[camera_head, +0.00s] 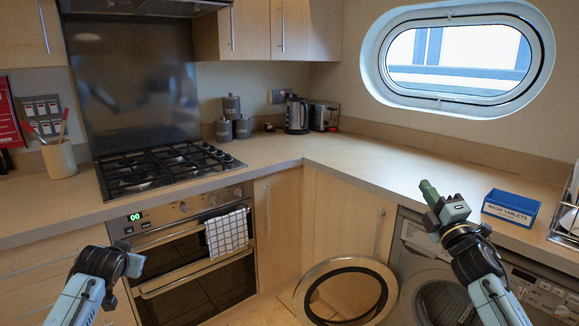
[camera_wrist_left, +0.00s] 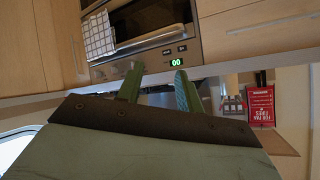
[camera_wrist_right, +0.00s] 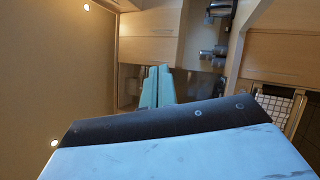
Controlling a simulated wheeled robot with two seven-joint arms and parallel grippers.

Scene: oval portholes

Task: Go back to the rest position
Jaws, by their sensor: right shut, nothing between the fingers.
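My right gripper (camera_head: 429,190) is raised in front of the right counter, above the washing machine. Its fingers are shut with nothing between them, and they also show close together in the right wrist view (camera_wrist_right: 157,75). My left arm comes in at the lower left of the head view, in front of the oven, where its fingers are hard to make out. In the left wrist view my left gripper (camera_wrist_left: 157,82) has its two green fingers apart with nothing between them.
A blue wash tablets box (camera_head: 511,207) stands on the counter right of my right gripper, beside a dish rack (camera_head: 566,222). The washing machine's round door (camera_head: 345,268) hangs open below. A towel (camera_head: 227,234) hangs on the oven. The counter (camera_head: 375,165) behind is clear.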

